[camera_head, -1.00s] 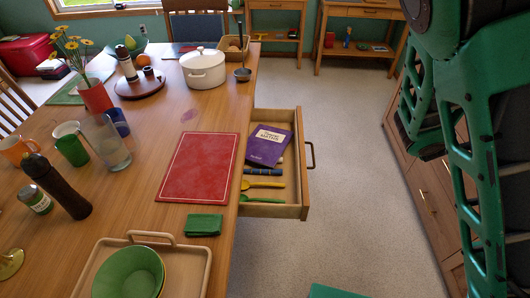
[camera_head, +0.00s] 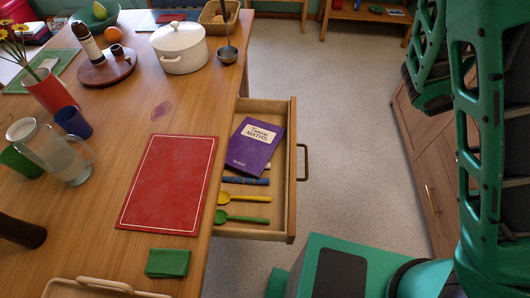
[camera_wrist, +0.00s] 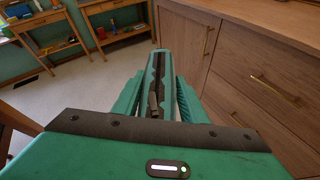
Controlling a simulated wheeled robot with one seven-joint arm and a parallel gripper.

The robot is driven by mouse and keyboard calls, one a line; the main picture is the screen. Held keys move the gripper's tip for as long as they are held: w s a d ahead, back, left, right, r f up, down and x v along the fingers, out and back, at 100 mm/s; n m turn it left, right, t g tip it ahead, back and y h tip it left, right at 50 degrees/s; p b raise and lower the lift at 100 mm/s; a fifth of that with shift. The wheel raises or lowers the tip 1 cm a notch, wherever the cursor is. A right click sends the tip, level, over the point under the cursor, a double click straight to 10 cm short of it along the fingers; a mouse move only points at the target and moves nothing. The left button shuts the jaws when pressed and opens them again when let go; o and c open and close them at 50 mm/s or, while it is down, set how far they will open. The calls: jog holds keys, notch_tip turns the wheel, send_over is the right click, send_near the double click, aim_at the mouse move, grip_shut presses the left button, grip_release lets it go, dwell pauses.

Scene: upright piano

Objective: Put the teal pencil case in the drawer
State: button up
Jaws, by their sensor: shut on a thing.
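The drawer (camera_head: 277,236) is pulled out from the right side of the wooden table. It holds a purple maths book (camera_head: 254,146), a blue patterned item (camera_head: 246,181), a yellow spoon (camera_head: 244,198) and a green spoon (camera_head: 243,218). In the wrist view my gripper (camera_wrist: 154,98) is shut on the teal pencil case (camera_wrist: 164,66), which has a dark zip along it and points away from the palm. The case is over the floor near wooden cabinets. In the head view my arm shows at the lower right; the gripper's fingers and case cannot be made out.
A red placemat (camera_head: 168,184) and folded green cloth (camera_head: 168,262) lie on the table beside the drawer. A white pot (camera_head: 183,50) and ladle (camera_head: 228,55) stand farther back. Wooden cabinets (camera_wrist: 250,75) line the right. The floor between drawer and cabinets is clear.

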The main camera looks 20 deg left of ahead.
jog(key=shift+w+d, duration=0.15)
